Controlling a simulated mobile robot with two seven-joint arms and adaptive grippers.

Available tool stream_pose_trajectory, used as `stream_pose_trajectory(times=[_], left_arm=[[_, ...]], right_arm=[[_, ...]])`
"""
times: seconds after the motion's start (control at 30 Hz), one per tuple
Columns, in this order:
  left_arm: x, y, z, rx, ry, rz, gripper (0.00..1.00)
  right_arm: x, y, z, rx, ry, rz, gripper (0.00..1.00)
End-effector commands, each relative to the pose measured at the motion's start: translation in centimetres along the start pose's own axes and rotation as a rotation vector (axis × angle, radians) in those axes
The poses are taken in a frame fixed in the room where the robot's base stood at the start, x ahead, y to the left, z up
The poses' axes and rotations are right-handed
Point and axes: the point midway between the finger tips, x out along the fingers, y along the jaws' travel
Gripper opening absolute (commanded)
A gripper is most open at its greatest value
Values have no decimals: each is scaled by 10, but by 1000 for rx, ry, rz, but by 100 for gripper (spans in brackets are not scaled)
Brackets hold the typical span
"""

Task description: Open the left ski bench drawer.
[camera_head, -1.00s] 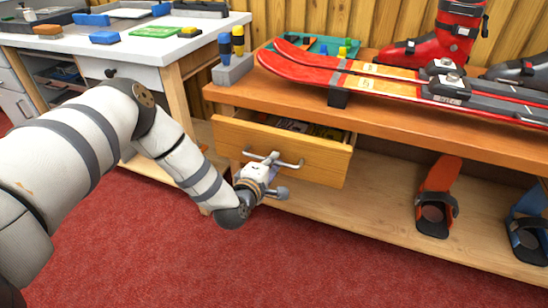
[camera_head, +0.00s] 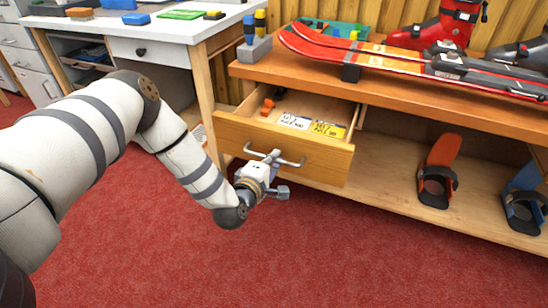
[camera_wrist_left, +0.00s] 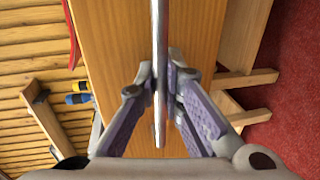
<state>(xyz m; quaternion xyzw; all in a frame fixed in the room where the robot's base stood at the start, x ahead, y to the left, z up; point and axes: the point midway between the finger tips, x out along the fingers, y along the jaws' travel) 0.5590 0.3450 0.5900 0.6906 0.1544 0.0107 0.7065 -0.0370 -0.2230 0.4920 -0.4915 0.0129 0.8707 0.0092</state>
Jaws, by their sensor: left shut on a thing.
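The left ski bench drawer (camera_head: 285,152) is a wooden drawer under the bench top, pulled well out of the bench. Its metal bar handle (camera_head: 291,163) runs across the front. My left gripper (camera_head: 270,160) is shut on that handle near its left part. In the left wrist view the purple fingers (camera_wrist_left: 165,95) close around the silver bar (camera_wrist_left: 160,45), with the drawer front (camera_wrist_left: 110,40) behind it. Inside the drawer lie an orange item (camera_head: 268,107) and white and yellow labelled packs (camera_head: 328,129). My right gripper is not in view.
The bench top (camera_head: 400,92) carries red skis (camera_head: 385,62), red ski boots (camera_head: 440,30) and a grey holder with bottles (camera_head: 255,48). Bindings (camera_head: 438,172) stand on the lower shelf at the right. A white-topped table (camera_head: 150,32) is at the left. Red carpet in front is clear.

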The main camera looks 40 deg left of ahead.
Motion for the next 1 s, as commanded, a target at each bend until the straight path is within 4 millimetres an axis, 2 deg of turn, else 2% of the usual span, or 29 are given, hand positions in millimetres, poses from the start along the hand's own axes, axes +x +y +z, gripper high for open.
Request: stream_pose_trajectory(times=[0.23,0.3,0.63,0.77,1.0], left_arm=[[0,0,0,0,1,1,0],[0,0,0,0,2,1,18],[-3,0,0,0,1,0,18],[-28,-1,0,-2,0,-3,18],[-91,0,0,-2,1,-3,18]], right_arm=[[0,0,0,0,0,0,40],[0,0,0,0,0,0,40],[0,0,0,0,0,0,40],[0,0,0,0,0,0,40],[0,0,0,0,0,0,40]])
